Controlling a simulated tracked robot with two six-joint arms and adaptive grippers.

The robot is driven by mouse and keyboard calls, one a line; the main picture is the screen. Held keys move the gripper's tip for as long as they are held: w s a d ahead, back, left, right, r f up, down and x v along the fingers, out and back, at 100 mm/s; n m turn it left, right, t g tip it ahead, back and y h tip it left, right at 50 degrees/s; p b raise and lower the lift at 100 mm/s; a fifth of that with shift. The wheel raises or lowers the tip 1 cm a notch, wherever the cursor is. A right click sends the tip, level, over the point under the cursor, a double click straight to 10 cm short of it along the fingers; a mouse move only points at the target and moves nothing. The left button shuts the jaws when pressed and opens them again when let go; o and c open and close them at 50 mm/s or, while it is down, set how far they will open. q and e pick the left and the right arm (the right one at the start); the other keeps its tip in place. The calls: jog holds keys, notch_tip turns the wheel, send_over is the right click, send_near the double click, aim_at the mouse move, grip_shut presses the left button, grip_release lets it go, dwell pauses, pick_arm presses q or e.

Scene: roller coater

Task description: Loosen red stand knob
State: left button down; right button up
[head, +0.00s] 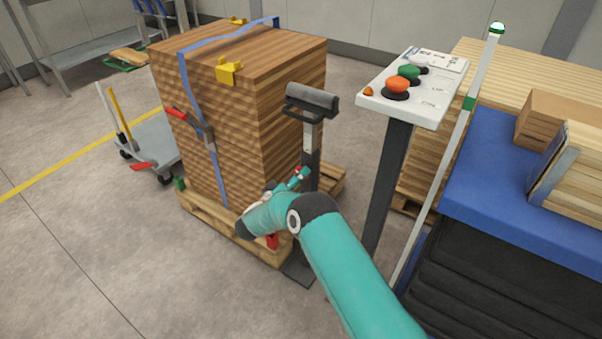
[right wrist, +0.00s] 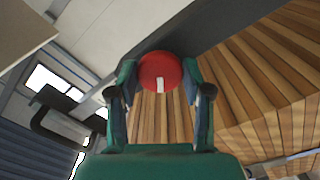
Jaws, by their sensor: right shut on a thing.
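The stand (head: 311,145) is a dark post with a grey roller (head: 312,97) on top, upright beside the strapped stack of boards. The red stand knob (right wrist: 160,72) is round with a white mark, and sits between the fingertips in the right wrist view. My right gripper (right wrist: 159,76) is shut on the knob, one finger on each side. In the head view my right gripper (head: 299,180) reaches the post at mid height, and only a bit of red shows there. My left gripper is not in view.
The wooden stack (head: 215,130) on a pallet (head: 232,235) stands left of the post. A control panel (head: 415,88) on a dark pedestal is to the right. A blue-topped bed (head: 480,200) fills the right side. Floor is free at the lower left.

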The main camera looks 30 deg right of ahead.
jog(key=shift+w+a+f+n+t+p, duration=0.15)
jog(key=shift+n+p, duration=0.15)
jog(key=shift+n, duration=1.2)
jog(key=shift+a+r+n+t+p, duration=0.15)
jog(key=shift+n+p, duration=0.1)
jog(key=shift+n, duration=1.25)
jog(key=shift+w+a+f+n+p, duration=0.15)
jog(key=shift+n+p, duration=0.15)
jog(key=shift+n, duration=1.2)
jog(key=shift+s, duration=0.1)
jog(key=o, duration=1.1)
jog(key=shift+d, duration=0.15)
jog(key=v, duration=1.2)
